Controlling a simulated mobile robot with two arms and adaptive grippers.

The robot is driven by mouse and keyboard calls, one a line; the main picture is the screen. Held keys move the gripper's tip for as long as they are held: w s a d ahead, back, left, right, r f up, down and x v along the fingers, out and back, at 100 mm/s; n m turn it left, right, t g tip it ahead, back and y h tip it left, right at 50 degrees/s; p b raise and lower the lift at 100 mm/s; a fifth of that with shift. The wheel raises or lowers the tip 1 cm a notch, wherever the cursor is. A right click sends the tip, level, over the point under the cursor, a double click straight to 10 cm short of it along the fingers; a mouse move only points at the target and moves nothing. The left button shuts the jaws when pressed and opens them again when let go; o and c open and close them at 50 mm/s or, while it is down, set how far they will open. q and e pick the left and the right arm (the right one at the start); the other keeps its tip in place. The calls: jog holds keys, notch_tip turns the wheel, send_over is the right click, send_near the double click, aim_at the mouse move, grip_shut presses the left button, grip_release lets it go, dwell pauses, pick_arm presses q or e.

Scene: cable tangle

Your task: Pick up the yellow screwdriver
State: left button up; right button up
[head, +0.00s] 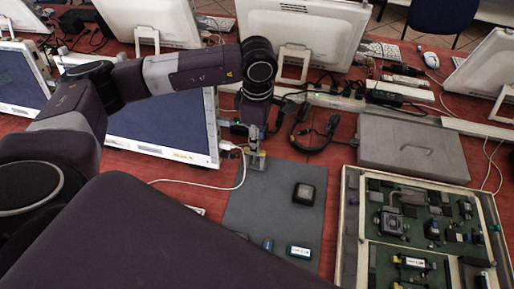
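My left gripper (254,158) points down at the top edge of the grey mat (268,205), just right of a white-framed monitor. A small yellowish patch shows at its fingertips, but it is too small to tell whether this is the yellow screwdriver or part of the gripper. I cannot tell whether the fingers are open or shut. No screwdriver shows clearly elsewhere. My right gripper is not in view.
A black square object (304,194) and a green-and-white block (299,252) lie on the mat. A grey closed case (412,148) and a framed circuit board (345,225) stand right.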

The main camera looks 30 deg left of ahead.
aim_at(255, 157)
pick_arm(q)
jog(key=shift+s+a+f, duration=0.15)
jog(key=shift+f, duration=0.3)
jog(key=f+p, duration=0.1)
jog(key=f, duration=0.2)
jog(key=shift+s+a+f+p, duration=0.1)
jog(key=shift+a+f+p, duration=0.1)
jog(key=shift+f+p, duration=0.2)
jog(key=shift+f, duration=0.35)
grip_shut()
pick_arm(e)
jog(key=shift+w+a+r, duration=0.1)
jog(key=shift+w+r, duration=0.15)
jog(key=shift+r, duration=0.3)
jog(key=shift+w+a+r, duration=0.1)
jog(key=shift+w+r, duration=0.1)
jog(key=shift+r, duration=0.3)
